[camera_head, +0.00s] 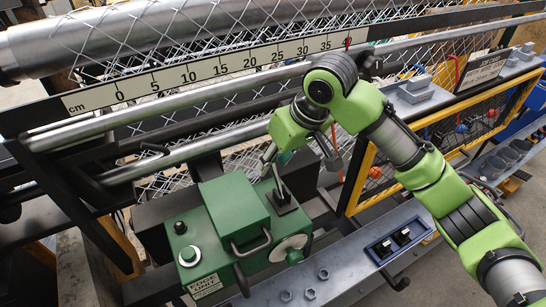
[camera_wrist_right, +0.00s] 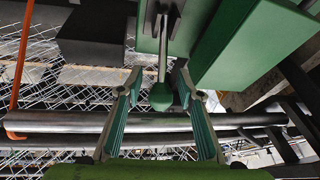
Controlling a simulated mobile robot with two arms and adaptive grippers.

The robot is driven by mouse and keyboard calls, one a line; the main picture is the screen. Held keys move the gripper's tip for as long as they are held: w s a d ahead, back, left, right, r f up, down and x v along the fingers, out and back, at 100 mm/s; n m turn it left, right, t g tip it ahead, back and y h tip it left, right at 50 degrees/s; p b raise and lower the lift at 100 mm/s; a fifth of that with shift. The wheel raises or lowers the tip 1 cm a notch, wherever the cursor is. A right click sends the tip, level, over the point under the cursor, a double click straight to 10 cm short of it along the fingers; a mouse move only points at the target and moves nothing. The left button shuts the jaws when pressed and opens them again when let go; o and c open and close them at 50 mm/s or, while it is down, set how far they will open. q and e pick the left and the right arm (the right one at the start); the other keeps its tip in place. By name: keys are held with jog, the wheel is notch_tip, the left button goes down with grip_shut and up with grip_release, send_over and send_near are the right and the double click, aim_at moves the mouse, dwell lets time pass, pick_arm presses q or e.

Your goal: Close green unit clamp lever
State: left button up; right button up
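The green unit (camera_head: 232,215), labelled "EDGE UNIT", stands at the lower middle of the head view. Its clamp lever (camera_head: 277,180) is a thin grey rod rising from a black base on the unit's top right; the rod stands near upright, leaning slightly. In the right wrist view the lever (camera_wrist_right: 162,60) ends in a green knob (camera_wrist_right: 161,96). My right gripper (camera_head: 299,160) is at the lever's upper end. In the wrist view its fingers (camera_wrist_right: 158,105) are apart on both sides of the knob, with visible gaps. My left gripper is not in view.
A white dial (camera_head: 289,247) and black handles are on the unit's front. A ruler bar (camera_head: 200,72) and chain-link mesh (camera_head: 240,25) run behind. A yellow-framed mesh panel (camera_head: 400,165) is to the right. A grey rail (camera_head: 350,262) with a switch box (camera_head: 398,241) lies in front.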

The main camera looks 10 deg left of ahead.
jog(key=shift+a+f, duration=0.2)
jog(key=shift+f, duration=0.3)
jog(key=shift+a+f, duration=0.1)
jog(key=shift+f, duration=0.05)
jog(key=shift+c, duration=1.4)
grip_shut()
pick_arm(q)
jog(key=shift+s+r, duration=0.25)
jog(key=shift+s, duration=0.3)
